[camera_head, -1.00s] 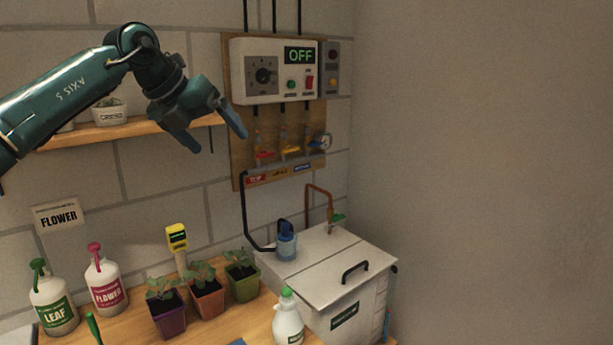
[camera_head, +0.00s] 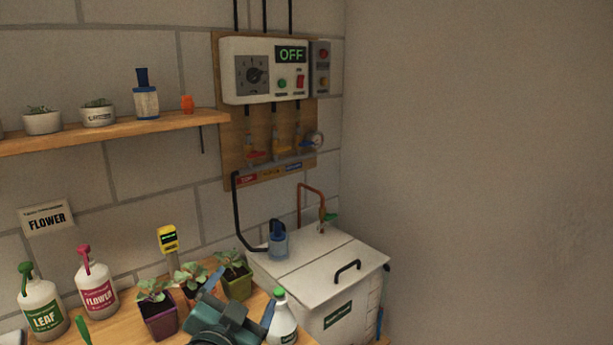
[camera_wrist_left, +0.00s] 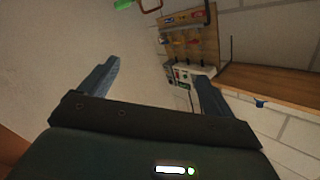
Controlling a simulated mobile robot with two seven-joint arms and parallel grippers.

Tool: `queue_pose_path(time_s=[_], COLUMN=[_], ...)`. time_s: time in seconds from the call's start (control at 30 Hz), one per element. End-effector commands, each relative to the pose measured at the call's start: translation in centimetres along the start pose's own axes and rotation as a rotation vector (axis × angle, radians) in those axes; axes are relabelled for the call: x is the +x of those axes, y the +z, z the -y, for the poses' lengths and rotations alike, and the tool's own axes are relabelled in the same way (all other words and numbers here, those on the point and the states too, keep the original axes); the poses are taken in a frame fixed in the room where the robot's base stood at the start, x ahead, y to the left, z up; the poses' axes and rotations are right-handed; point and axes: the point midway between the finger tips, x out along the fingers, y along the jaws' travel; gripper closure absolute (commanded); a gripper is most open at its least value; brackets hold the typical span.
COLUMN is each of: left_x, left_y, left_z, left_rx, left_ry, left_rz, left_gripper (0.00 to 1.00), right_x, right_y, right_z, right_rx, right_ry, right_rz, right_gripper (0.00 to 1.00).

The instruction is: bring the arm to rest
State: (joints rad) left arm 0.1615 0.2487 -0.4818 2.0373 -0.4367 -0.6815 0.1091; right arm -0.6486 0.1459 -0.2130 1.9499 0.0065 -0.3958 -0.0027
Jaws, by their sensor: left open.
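My left gripper (camera_head: 244,288) is at the bottom middle of the head view, low over the front of the wooden bench. It is open, its two blue-grey fingers spread apart with nothing seen between them. In the left wrist view my left gripper (camera_wrist_left: 158,70) also shows open and empty, with the wall and the control panel (camera_wrist_left: 185,72) beyond it. The gripper overlaps the potted seedlings in the head view and partly hides the middle pot; whether it touches anything I cannot tell. My right gripper is not in view.
A purple pot (camera_head: 160,325) and a green pot (camera_head: 237,285) stand close around the gripper. The white tank (camera_head: 335,290) stands further right. LEAF (camera_head: 42,310) and FLOWER (camera_head: 98,290) bottles stand left.

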Motion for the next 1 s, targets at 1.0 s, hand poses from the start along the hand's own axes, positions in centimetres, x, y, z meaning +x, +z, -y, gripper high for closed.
queue_pose_path(time_s=[1.0], left_x=[-26.8], left_y=[21.8], left_z=[-8.7], left_rx=[-0.465], left_ry=[0.316], left_rz=[1.065], left_gripper=[0.11], right_x=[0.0], right_y=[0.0], right_z=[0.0], right_rx=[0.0], right_ry=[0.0], right_rz=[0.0], right_gripper=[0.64])
